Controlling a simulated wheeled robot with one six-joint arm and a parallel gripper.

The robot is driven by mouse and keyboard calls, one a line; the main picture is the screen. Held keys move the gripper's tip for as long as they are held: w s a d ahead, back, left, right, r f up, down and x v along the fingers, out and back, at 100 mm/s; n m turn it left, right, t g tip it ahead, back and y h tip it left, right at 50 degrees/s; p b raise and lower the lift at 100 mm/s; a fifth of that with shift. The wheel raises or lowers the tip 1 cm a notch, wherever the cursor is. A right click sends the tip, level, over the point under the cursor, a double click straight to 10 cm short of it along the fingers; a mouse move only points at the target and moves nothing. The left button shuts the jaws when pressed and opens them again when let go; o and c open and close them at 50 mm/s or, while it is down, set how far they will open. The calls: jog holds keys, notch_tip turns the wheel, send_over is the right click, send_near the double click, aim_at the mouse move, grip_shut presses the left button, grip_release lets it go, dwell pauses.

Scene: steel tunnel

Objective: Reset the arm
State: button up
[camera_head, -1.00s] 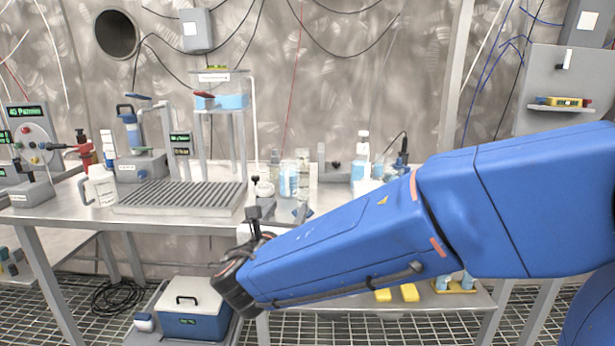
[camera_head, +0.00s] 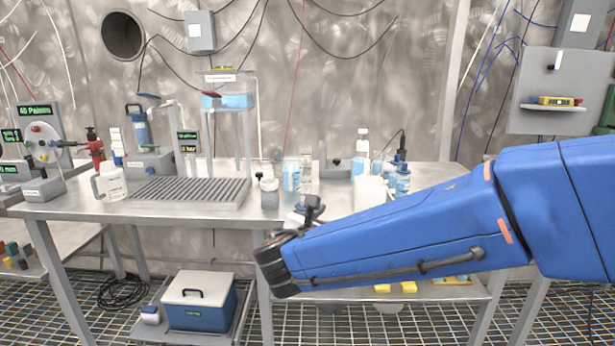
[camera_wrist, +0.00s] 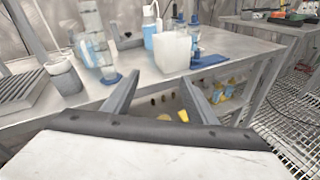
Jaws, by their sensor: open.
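My blue arm reaches in from the right in the head view, in front of the steel workbench (camera_head: 180,210). Its dark wrist end is near the bench's front edge, and the gripper fingers are hidden there. In the wrist view my gripper (camera_wrist: 155,88) shows two grey fingers spread apart with nothing between them. The fingers are in front of the bench edge, pointing toward the bench top and the shelf below it.
The bench carries a ribbed rack (camera_head: 190,191), a white jug (camera_head: 110,184), a white container (camera_wrist: 172,52) and several bottles. A blue cooler (camera_head: 198,305) stands low on the left. Yellow blocks (camera_head: 409,287) lie on the lower shelf. Grated floor is open in front.

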jog(key=s+d+f+m+g, duration=0.3)
jog(key=s+d+m, duration=0.15)
jog(key=d, duration=0.35)
jog(key=s+d+f+m+g, duration=0.25)
jog(key=s+d+m, duration=0.2)
jog(key=d, duration=0.25)
jog(key=s+d+f+m+g, duration=0.25)
jog(key=s+d+m, duration=0.2)
jog(key=d, duration=0.35)
jog(key=s+f+m+g+y, duration=0.1)
jog(key=s+f+m+y, duration=0.1)
jog(key=s+m, duration=0.5)
jog(key=s+f+m+g+y, duration=0.1)
jog(key=s+f+m+y, duration=0.1)
jog(key=s+m+y, duration=0.2)
jog(key=s+m, duration=0.3)
jog(key=m, duration=0.1)
jog(key=shift+s+a+f, duration=0.15)
jog(key=shift+s+f, duration=0.2)
jog(key=shift+f, duration=0.05)
